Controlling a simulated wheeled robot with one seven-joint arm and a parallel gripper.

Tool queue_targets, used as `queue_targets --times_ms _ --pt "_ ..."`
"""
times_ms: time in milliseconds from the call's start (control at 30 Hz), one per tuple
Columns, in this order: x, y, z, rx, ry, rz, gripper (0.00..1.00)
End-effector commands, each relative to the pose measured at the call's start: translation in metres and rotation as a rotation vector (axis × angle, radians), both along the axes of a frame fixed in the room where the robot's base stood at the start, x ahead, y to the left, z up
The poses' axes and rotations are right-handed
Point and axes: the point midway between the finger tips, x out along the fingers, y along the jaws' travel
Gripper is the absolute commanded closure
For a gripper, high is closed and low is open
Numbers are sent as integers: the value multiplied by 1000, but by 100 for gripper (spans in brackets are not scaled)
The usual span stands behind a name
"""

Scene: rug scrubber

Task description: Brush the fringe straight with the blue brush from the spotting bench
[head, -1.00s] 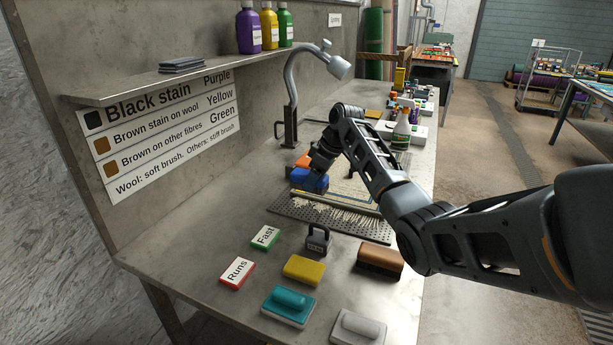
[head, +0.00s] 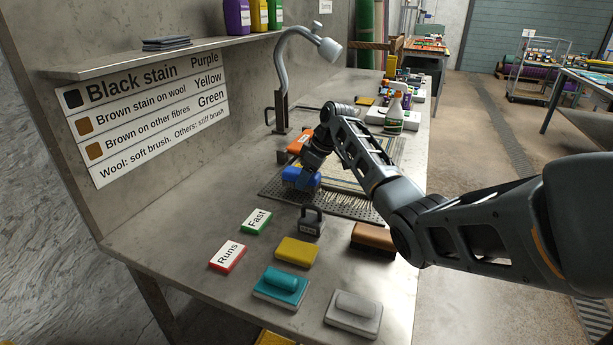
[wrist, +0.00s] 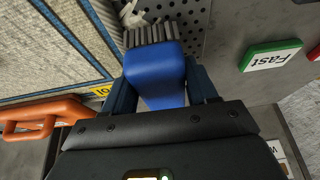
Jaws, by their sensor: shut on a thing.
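The blue brush (head: 301,178) is held in my gripper (head: 312,170), over the left end of the fringe. In the wrist view the blue brush (wrist: 155,75) sits between the two fingers of my gripper (wrist: 158,85), with its grey bristles at the fringe's edge. The fringe (head: 345,194) is a pale row of strands on a dark perforated plate (head: 275,190). In the wrist view a few pale strands (wrist: 135,16) lie beside the bristles on the plate (wrist: 192,20). To the right of the brush in the head view the strands look mostly straight and parallel. Whether the bristles press on them is unclear.
A black weight (head: 310,221), a yellow block (head: 297,251), a brown brush (head: 372,238), a teal brush (head: 280,287) and a grey one (head: 353,312) stand in front. "Fast" (head: 257,221) and "Runs" (head: 227,256) tags lie left.

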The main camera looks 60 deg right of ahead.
Motion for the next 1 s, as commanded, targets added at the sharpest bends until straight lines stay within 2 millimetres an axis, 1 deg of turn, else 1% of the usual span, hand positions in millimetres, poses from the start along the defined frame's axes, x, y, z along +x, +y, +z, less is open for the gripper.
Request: queue_targets --times_ms 1000 --pt "0 0 -6 0 0 0 69"
